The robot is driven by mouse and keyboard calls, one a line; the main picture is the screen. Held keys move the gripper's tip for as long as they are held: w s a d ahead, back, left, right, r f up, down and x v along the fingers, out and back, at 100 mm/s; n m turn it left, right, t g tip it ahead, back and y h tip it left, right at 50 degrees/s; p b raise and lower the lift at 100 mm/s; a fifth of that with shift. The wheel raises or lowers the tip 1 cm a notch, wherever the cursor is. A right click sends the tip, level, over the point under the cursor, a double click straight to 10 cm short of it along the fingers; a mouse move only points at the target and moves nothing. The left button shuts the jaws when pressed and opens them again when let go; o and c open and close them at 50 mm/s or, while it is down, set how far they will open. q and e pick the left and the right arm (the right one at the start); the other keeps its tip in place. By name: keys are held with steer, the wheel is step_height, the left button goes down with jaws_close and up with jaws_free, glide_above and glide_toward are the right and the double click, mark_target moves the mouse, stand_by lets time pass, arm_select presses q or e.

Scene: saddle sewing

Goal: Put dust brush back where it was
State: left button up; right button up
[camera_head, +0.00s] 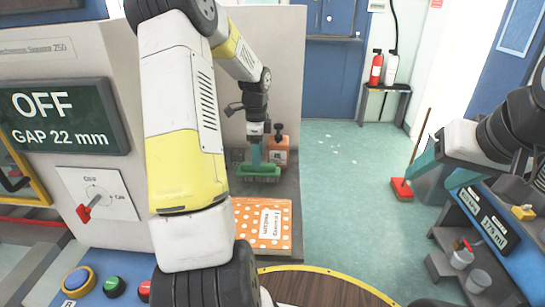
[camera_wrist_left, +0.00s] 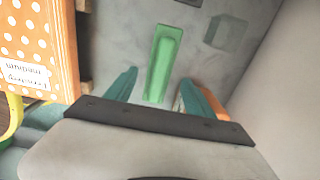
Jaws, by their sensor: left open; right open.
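The green dust brush (camera_head: 258,174) lies on the grey ledge (camera_head: 272,190) behind the spotted box. It also shows in the left wrist view (camera_wrist_left: 163,60), lying lengthwise. My left gripper (camera_head: 256,155) points down at the brush. In the wrist view its open teal fingers (camera_wrist_left: 158,92) stand on either side of the brush's near end, with gaps showing. I cannot tell how far above the ledge the fingertips are. My right gripper (camera_head: 440,170) is open and empty at the right, away from the brush.
A panel wall (camera_head: 285,60) rises beside the ledge. A blue shelf (camera_head: 490,240) with cups is at the right.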

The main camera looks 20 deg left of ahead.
arm_select(q)
step_height(320, 180, up, 5)
steer(key=shift+f, duration=0.1)
steer(key=s+d+r+n+t, duration=0.1)
steer(key=s+d+r+n, duration=0.3)
steer(key=r, duration=0.4)
steer(key=s+d+r+n+t, duration=0.1)
steer(key=s+d+r+n, duration=0.1)
steer(key=s, duration=0.5)
steer(key=s+d+r+n+t+h, duration=0.1)
steer(key=s+d+r+n+t, duration=0.1)
steer(key=s+d+n, duration=0.2)
steer(key=s+d+r+n+t+h, duration=0.1)
steer(key=s+d+r+n+t, duration=0.1)
steer(key=s, duration=0.8)
steer(key=shift+d+r+n, duration=0.4)
steer(key=shift+d+n, duration=0.4)
steer(key=shift+n, duration=0.4)
